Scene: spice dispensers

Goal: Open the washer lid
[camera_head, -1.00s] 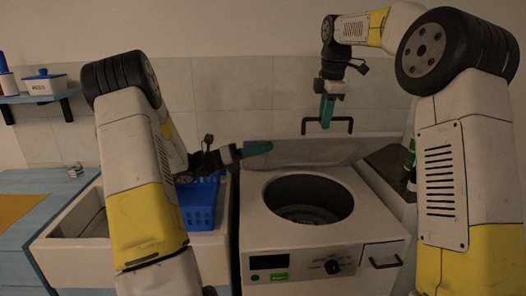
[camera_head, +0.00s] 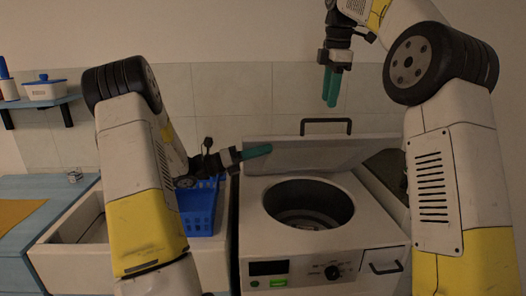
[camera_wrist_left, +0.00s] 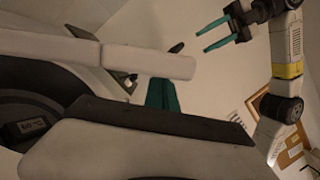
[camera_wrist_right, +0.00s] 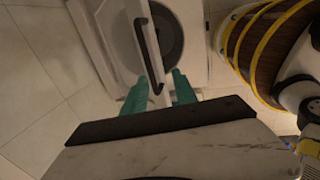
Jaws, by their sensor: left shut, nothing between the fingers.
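The white washer (camera_head: 375,237) stands in the middle of the head view with its round drum opening showing. Its lid (camera_head: 310,154) is raised at the back, leaning up against the tiled wall side, with a dark handle (camera_head: 326,121) on its top edge. My right gripper (camera_head: 331,88) is open and empty above the handle, apart from it; the right wrist view shows the handle (camera_wrist_right: 150,50) beyond its spread teal fingers. My left gripper (camera_head: 257,151) is shut and empty, in front of the lid's left end; I cannot tell if it touches the lid.
A blue basket (camera_head: 197,208) stands left of the washer by the white sink (camera_head: 75,232). A dark-topped surface adjoins the washer's right side, partly hidden by my right arm.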

